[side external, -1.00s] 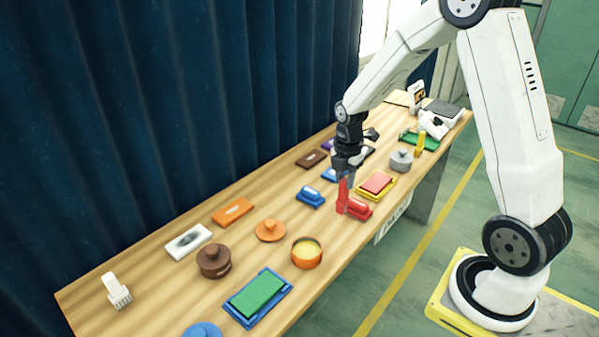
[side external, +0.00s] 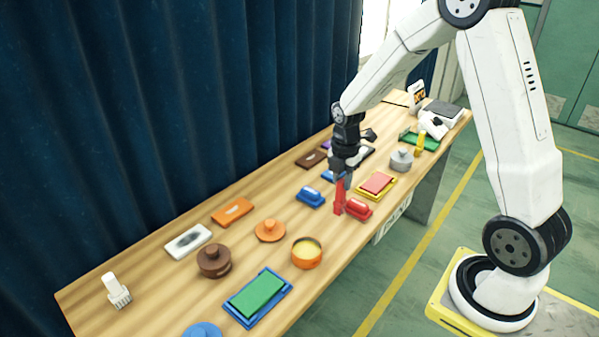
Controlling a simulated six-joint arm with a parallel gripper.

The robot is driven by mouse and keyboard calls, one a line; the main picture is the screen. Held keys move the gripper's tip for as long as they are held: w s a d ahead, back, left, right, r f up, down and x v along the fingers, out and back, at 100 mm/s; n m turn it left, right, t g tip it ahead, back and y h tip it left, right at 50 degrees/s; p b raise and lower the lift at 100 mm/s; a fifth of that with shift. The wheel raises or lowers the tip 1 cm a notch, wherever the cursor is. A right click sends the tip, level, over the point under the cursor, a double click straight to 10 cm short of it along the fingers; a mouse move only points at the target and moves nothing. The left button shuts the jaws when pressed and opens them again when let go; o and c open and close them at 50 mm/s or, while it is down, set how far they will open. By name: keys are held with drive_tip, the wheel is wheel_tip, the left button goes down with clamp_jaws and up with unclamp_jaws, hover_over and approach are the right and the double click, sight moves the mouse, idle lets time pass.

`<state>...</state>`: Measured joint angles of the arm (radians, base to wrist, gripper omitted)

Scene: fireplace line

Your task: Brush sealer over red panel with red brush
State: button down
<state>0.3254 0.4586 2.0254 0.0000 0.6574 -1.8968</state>
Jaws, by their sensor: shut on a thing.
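The red brush (side external: 340,199) stands upright beside a red block-like holder (side external: 358,208). My gripper (side external: 343,181) points down and is shut on the top of the red brush. I cannot tell whether the brush's lower end touches the table. The red panel (side external: 377,182) lies flat in a yellow tray (side external: 361,194), right of and behind the brush. An open orange pot (side external: 306,261) with pale yellow contents, possibly the sealer, stands nearer the camera, left of the brush.
A blue holder (side external: 310,197) stands left of my gripper, and a grey lidded pot (side external: 401,160) stands behind the red panel. A green panel (side external: 258,296), an orange lid (side external: 270,231) and a brown pot (side external: 213,261) are nearer the camera. Bare table lies between the brush and orange pot.

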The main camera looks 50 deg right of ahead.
drive_tip(key=w+a, duration=0.1)
drive_tip(key=a, duration=1)
drive_tip(key=shift+w+r, duration=0.25)
drive_tip(key=shift+w, duration=0.1)
drive_tip(key=shift+a+f, duration=0.1)
drive_tip(key=shift+f, duration=0.05)
drive_tip(key=shift+f, duration=2.85)
drive_tip(key=shift+f, duration=0.65)
idle(0.3)
wheel_tip(320, 180, up, 7)
idle(1.1)
drive_tip(key=shift+r, duration=0.1)
drive_tip(key=shift+m, duration=0.4)
